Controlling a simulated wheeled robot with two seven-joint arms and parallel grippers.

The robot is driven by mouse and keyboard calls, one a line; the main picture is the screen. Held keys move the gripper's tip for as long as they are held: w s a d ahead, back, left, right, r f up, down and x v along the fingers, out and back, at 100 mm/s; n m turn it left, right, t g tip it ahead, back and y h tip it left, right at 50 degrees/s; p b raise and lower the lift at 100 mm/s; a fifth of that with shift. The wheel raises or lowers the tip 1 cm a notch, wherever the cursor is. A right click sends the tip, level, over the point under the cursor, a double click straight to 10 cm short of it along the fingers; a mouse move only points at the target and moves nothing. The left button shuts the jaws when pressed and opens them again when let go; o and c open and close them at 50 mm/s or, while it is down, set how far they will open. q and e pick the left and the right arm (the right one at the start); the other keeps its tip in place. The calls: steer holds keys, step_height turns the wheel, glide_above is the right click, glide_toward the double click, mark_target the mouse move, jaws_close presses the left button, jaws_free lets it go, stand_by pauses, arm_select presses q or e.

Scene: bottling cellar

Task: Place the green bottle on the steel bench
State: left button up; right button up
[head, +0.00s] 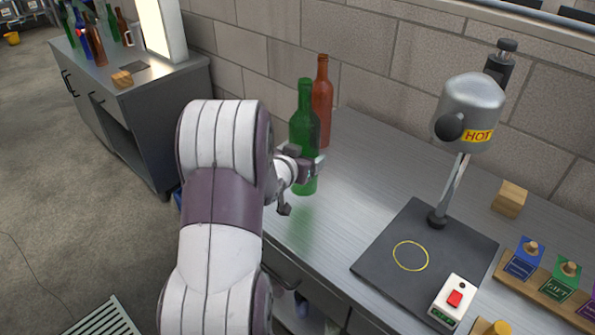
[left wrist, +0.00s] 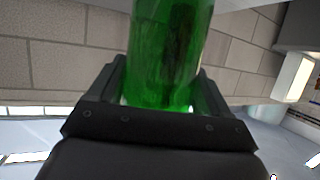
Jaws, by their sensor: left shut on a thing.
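The green bottle (head: 304,130) is upright in my left gripper (head: 308,168), over the near-left part of the steel bench (head: 345,160). The gripper is shut around the bottle's lower body. In the left wrist view the green bottle (left wrist: 170,50) sits between the two dark fingers of my left gripper (left wrist: 162,88). A green reflection shows on the bench top below the bottle's base, with a small gap between them; I cannot tell surely whether the base touches. My right gripper is not in view.
A brown bottle (head: 322,100) stands just behind the green one. A heat capper (head: 470,110) marked HOT stands on a dark base plate (head: 385,245) to the right. A wooden block (head: 509,199) and a tag rack (head: 540,285) are farther right. Another cabinet (head: 150,105) with bottles stands back left.

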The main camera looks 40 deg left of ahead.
arm_select(q)
steer(key=shift+s+a+f, duration=0.15)
steer(key=shift+a+f, duration=0.25)
steer(key=shift+a, duration=0.3)
steer(key=shift+s+a+f, duration=0.1)
steer(key=shift+f, duration=0.15)
step_height(320, 180, down, 4)
steer(key=shift+s+r, duration=0.15)
steer(key=shift+r, duration=0.05)
steer(key=shift+f+b, duration=0.2)
steer(key=shift+b, duration=0.15)
steer(key=o, duration=1.2)
